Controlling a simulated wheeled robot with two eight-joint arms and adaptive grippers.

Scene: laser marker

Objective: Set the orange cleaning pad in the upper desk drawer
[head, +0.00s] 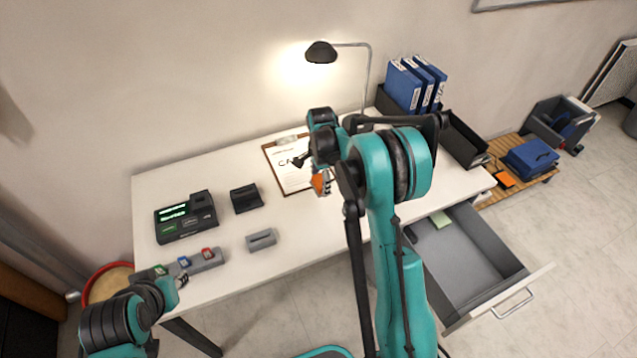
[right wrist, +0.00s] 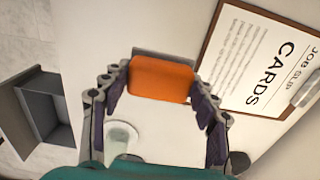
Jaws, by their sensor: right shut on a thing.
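The orange cleaning pad (right wrist: 160,80) is held between the two fingers of my right gripper (right wrist: 162,90), which is shut on it. In the head view the pad (head: 318,184) shows as a small orange patch above the desk, by the clipboard; my arm hides part of the gripper. The upper desk drawer (head: 465,257) is pulled out at the right end of the desk, with a light green piece near its back left. My left gripper (head: 177,283) is over the front left desk edge; its fingers are too small to judge.
A clipboard (head: 284,172) lies on the desk (head: 300,236). A lamp (head: 321,52), blue binders (head: 410,84) and a black tray (head: 463,141) stand at the back. A dark device (head: 185,217) and small holders are at left. The drawer's front panel (head: 510,296) sticks out over the floor.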

